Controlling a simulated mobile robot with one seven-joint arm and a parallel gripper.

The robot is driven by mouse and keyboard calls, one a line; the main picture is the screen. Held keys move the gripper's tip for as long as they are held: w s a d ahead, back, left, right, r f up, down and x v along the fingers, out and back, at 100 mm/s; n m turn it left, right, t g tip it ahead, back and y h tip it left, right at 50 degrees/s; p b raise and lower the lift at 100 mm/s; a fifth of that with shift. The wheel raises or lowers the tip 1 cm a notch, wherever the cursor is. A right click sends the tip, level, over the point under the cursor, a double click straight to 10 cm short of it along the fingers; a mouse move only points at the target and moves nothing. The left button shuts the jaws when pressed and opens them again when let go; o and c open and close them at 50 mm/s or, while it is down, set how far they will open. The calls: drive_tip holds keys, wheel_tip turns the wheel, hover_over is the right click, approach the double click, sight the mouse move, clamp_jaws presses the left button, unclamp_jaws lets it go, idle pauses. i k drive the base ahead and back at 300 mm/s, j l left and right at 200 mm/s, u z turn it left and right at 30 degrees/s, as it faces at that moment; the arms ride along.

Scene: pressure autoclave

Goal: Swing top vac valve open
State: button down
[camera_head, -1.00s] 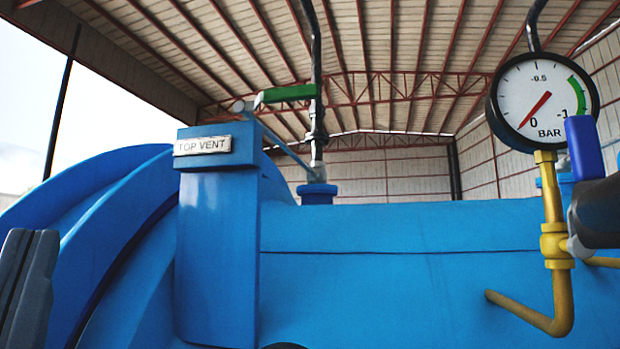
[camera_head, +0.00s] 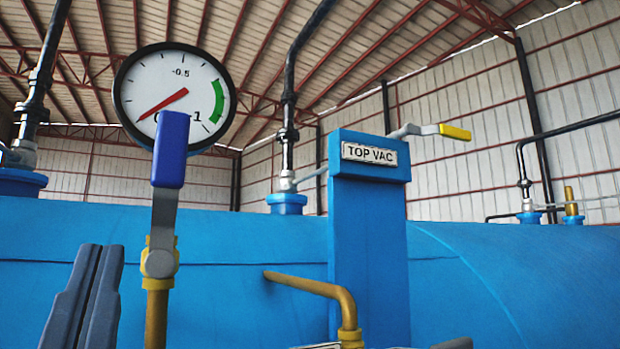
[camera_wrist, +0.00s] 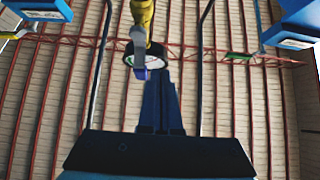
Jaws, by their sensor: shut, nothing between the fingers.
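The TOP VAC valve's yellow-tipped lever (camera_head: 454,132) sticks out to the right from the top of a blue post (camera_head: 368,250). The post carries the TOP VAC label (camera_head: 369,153). My gripper (camera_head: 101,248) is at the lower left of the head view, its grey fingers pointing up and pressed together, empty. It is well left of the TOP VAC post and apart from it. In the wrist view my gripper (camera_wrist: 161,131) points away at the roof. A labelled blue block (camera_wrist: 40,9) there, top left, appears to be the TOP VAC post; its lever is only partly seen.
A blue-handled valve (camera_head: 171,150) on a yellow pipe stands just right of my gripper, before a round pressure gauge (camera_head: 174,97). A bent yellow pipe (camera_head: 310,285) lies between it and the post. Black vertical pipes (camera_head: 288,130) rise behind. The blue vessel (camera_head: 480,270) continues right.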

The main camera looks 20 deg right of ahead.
sight(443, 130)
drive_tip(key=z, duration=1.35)
drive_tip(key=i+l+u, duration=0.15)
drive_tip(key=i+l, duration=0.15)
drive_tip(key=i+l+u, duration=0.15)
drive_tip(key=i+l, duration=0.15)
drive_tip(key=i+l+u, duration=0.15)
drive_tip(key=l, duration=0.35)
drive_tip(key=i+l+u, duration=0.15)
drive_tip(key=i+l, duration=0.2)
drive_tip(key=l, duration=0.1)
